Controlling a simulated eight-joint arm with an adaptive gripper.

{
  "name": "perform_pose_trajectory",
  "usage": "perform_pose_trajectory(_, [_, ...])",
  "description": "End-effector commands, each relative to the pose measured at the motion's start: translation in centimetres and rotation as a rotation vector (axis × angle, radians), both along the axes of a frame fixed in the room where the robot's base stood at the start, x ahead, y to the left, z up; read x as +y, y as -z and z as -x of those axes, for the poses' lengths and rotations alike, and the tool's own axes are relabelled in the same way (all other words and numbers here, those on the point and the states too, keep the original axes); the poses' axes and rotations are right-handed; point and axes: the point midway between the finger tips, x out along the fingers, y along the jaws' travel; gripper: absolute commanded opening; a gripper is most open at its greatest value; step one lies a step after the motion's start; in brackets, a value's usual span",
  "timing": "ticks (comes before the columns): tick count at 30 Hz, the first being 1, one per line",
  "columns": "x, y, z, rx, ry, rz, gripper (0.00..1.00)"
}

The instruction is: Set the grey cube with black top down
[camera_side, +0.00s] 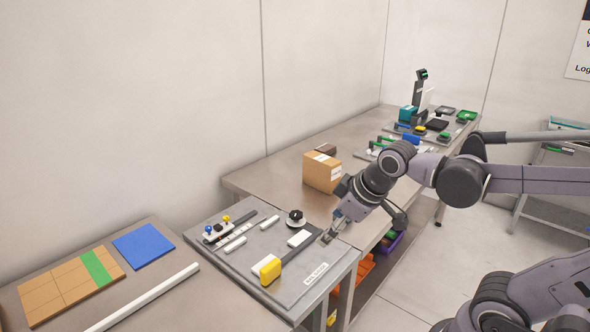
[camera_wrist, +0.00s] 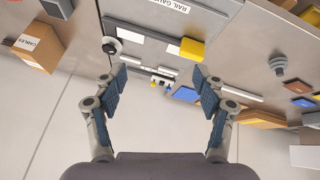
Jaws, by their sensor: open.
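I cannot pick out the grey cube with black top for certain. A small dark grey block (camera_wrist: 57,8) at the top left of the wrist view, on the bench, may be it; it is cut by the frame edge and well away from the fingers.
The tray carries a yellow-ended block (camera_side: 270,269), a black knob on a white disc (camera_side: 296,217) and several white bars. A cables carton (camera_side: 322,172) stands behind. A blue mat (camera_side: 143,246) and a wooden board (camera_side: 72,278) lie left. Bare bench (camera_side: 275,180) shows beside the carton.

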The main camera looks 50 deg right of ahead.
Motion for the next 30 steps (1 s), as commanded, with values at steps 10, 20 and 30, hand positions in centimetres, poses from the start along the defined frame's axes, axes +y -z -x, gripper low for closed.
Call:
perform_pose_trajectory(10, [2.5,1.2,2.4,-0.087,0.19,-0.209,0.71])
perform_pose_trajectory(20, [2.5,1.2,2.4,-0.087,0.192,-0.21,0.71])
perform_pose_trajectory(30, [2.5,1.2,2.4,-0.087,0.191,-0.209,0.71])
